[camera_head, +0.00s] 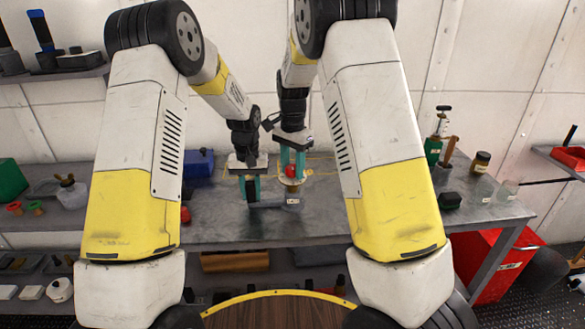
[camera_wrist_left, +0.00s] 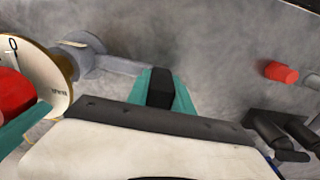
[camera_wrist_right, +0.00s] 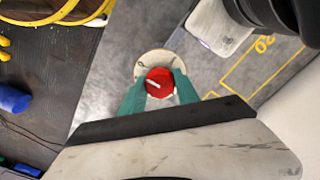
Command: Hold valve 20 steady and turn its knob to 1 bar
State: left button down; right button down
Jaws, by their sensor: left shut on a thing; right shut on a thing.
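Valve 20 stands on the bench with a pale round dial plate (camera_wrist_right: 153,65), a red knob (camera_wrist_right: 158,82) on top and a grey side arm (camera_head: 267,204). My left gripper (camera_wrist_left: 160,88) is shut on the black grip (camera_wrist_left: 160,92) at the end of that arm. My right gripper (camera_wrist_right: 158,92) is shut on the red knob, its teal fingers on either side. The knob's white pointer (camera_wrist_right: 153,84) aims up and left in the right wrist view. A mark shows near the dial's upper edge; the scale is too small to read.
A yellow outline with "20" (camera_wrist_right: 263,44) is painted on the bench beside the valve. A blue box (camera_head: 198,163) stands behind on the left, and a small red part (camera_wrist_left: 281,72) lies nearby. Bottles and a green-bodied tool (camera_head: 433,150) stand at the right.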

aim_at(292, 167)
jog(key=n, duration=0.4)
jog(key=shift+n, duration=1.5)
jog(key=c, duration=0.9)
grip_release()
jog(key=shift+r, duration=0.1)
notch_tip(292, 167, up, 12)
